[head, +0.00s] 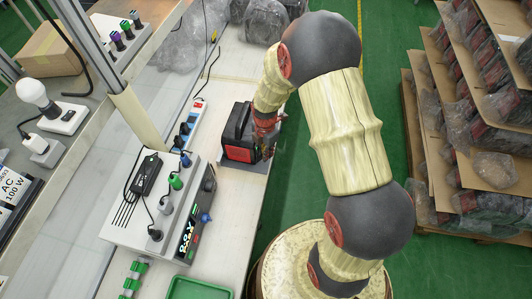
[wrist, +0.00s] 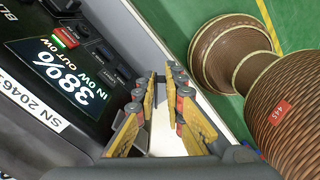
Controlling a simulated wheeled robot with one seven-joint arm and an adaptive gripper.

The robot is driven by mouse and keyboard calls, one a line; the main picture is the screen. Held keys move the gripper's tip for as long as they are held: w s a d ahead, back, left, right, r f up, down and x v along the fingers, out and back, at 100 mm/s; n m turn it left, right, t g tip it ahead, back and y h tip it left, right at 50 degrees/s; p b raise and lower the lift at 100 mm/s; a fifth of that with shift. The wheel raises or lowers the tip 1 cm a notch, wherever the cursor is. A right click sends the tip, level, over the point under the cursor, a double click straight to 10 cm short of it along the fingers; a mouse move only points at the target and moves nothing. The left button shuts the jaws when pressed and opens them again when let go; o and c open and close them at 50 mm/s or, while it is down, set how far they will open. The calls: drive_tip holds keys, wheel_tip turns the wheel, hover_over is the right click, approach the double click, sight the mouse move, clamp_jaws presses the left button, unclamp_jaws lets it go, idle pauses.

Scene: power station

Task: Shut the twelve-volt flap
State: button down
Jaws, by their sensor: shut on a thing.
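The power station (head: 238,130), a black case with a handle and red parts, stands on the white bench. In the wrist view its panel (wrist: 62,75) fills the left side, with a lit display reading 38% and a green-lit button. My gripper (head: 264,148) is at its right side, low by the bench edge. In the wrist view my gripper (wrist: 161,78) has its yellow-padded fingers close together just right of the panel. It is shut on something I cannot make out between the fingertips. I cannot pick out the twelve-volt flap or tell how far it stands open.
A grey socket box (head: 150,215) with plugs stands near the power station, and a power strip (head: 188,122) lies beside it. A green tray (head: 193,288) lies at the front. Shelves of wrapped goods (head: 480,110) stand across the green floor. The bench's right edge is close to my gripper.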

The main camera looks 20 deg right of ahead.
drive_tip(key=shift+w+n, duration=0.15)
drive_tip(key=shift+n, duration=0.35)
drive_tip(key=c, duration=1.9)
unclamp_jaws()
